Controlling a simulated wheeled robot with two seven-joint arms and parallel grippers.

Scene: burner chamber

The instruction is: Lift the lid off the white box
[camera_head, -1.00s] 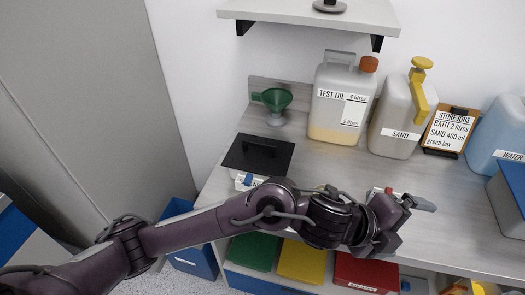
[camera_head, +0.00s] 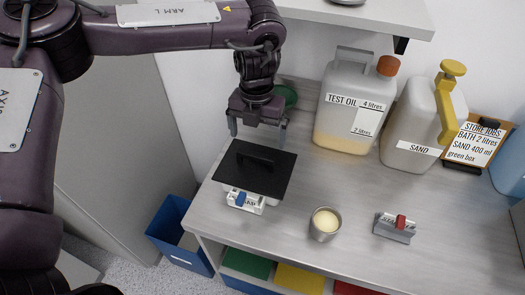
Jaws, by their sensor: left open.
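The white box (camera_head: 262,190) stands at the left end of the bench and carries a black lid (camera_head: 270,178) with a black handle (camera_head: 256,160) on top. Only a little of the box's white side shows under the lid. My left gripper (camera_head: 258,135) hangs from above with its fingers pointing down, open and empty. In the picture it sits just behind the lid's far edge; I cannot tell its exact height. My right gripper is not in view.
A green funnel (camera_head: 286,97) is partly hidden behind my left gripper. A test oil jug (camera_head: 350,105) and a sand jug (camera_head: 410,125) stand at the back. A metal cup (camera_head: 324,225), a small red-topped block (camera_head: 395,228) and a white labelled piece with a blue part (camera_head: 244,201) are in front.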

